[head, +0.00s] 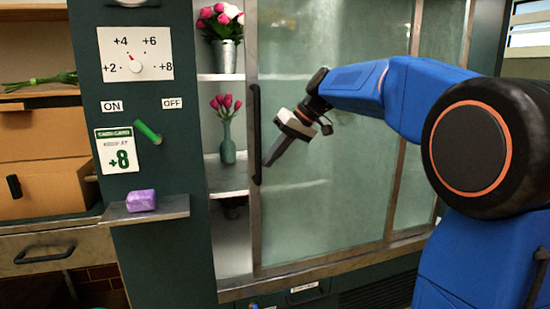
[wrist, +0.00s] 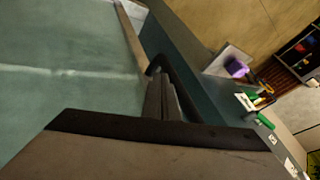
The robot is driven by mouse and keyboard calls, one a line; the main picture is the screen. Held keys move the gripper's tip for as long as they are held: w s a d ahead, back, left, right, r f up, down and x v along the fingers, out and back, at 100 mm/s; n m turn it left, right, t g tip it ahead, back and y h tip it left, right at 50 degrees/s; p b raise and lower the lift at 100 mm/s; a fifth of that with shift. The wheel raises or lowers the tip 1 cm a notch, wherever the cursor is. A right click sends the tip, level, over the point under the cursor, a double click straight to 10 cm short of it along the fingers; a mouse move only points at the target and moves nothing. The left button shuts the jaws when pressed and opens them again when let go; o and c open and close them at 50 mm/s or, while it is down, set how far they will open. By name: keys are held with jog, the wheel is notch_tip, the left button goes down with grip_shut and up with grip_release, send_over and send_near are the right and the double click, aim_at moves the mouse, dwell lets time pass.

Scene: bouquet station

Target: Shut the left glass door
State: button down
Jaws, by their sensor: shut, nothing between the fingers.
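The left glass door (head: 335,190) is a frosted pane in a metal frame, part of a cabinet front. It stands partly open, with a gap along its left side. Its upright black handle (head: 256,135) is on the left edge of the frame. My gripper (head: 268,163) is shut and empty, with its tip just to the right of the handle. In the wrist view the shut fingers (wrist: 162,100) lie close beside the dark handle (wrist: 182,82), and the pane (wrist: 70,70) fills the left. I cannot tell whether they touch the handle.
Through the gap I see shelves with pink tulips in a metal bucket (head: 226,58) and a green vase (head: 228,148). Left of the gap is a dark green panel with a dial (head: 136,67), a green lever (head: 148,132) and a small ledge (head: 170,209) holding a purple block (head: 141,201).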

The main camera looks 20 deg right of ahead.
jog(key=a, duration=1.5)
dwell(0.3)
